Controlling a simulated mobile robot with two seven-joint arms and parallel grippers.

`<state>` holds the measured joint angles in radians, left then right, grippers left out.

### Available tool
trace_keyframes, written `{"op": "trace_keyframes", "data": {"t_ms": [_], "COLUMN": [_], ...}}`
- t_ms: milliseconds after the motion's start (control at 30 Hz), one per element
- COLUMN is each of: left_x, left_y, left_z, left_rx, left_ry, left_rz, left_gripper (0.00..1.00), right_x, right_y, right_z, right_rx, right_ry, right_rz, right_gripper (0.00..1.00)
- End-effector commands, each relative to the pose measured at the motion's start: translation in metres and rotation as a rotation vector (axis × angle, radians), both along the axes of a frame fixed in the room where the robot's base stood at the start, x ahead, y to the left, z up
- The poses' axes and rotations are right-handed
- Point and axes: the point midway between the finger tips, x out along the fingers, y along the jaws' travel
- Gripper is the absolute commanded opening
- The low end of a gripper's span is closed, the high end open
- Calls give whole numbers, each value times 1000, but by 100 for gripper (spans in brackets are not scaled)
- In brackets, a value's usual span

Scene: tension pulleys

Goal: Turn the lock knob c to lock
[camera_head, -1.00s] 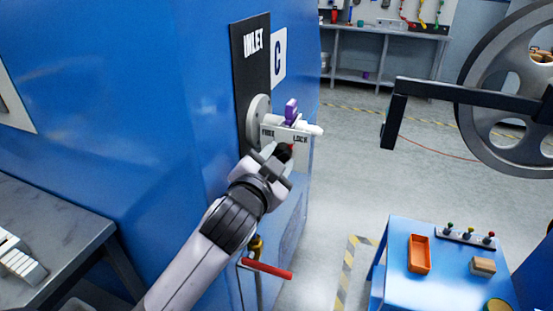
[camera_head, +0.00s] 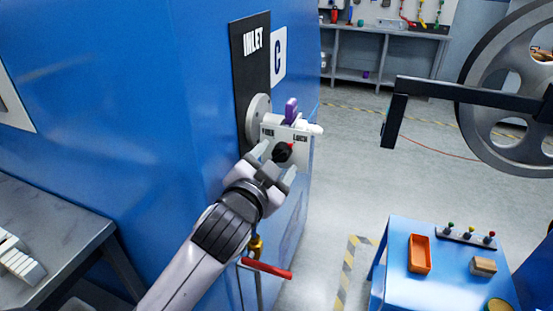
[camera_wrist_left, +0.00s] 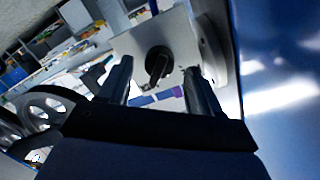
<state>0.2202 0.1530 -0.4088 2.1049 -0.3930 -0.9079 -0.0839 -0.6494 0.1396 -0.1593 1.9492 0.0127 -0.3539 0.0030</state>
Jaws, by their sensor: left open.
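The lock knob c (camera_head: 281,153) is a black round knob with a small red mark at its upper right, on the LOCK side. It sits on a pale plate (camera_head: 303,152) lettered FREE at left and LOCK at right, below the INLET and C signs. In the left wrist view the knob (camera_wrist_left: 158,63) shows a raised grip bar, slightly tilted. My left gripper (camera_head: 274,164) is open just in front of the knob, at its lower left. In the left wrist view its fingers (camera_wrist_left: 158,85) stand on either side of the knob, apart from it. My right gripper is out of view.
A purple piece (camera_head: 291,111) stands on top of the plate's mount. The blue machine wall (camera_head: 130,100) rises at left. A blue table (camera_head: 398,285) and large grey wheel (camera_head: 480,130) are at right; floor between is free.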

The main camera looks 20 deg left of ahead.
Motion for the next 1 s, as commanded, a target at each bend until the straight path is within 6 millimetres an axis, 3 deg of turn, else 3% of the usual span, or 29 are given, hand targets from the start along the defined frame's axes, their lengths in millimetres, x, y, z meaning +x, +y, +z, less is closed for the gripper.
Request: {"op": "trace_keyframes", "data": {"t_ms": [200, 400, 1000], "left_x": [-31, -49, -53], "left_y": [1, 1, 2], "left_z": [2, 5, 6], "left_rx": [1, 1, 2], "left_ry": [-1, -1, -1], "left_rz": [-1, -1, 0], "left_gripper": [64, 64, 64], "right_x": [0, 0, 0], "right_y": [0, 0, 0], "right_z": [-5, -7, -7], "right_rx": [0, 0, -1], "right_ry": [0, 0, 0], "right_rz": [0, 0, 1], "right_gripper": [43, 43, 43]}}
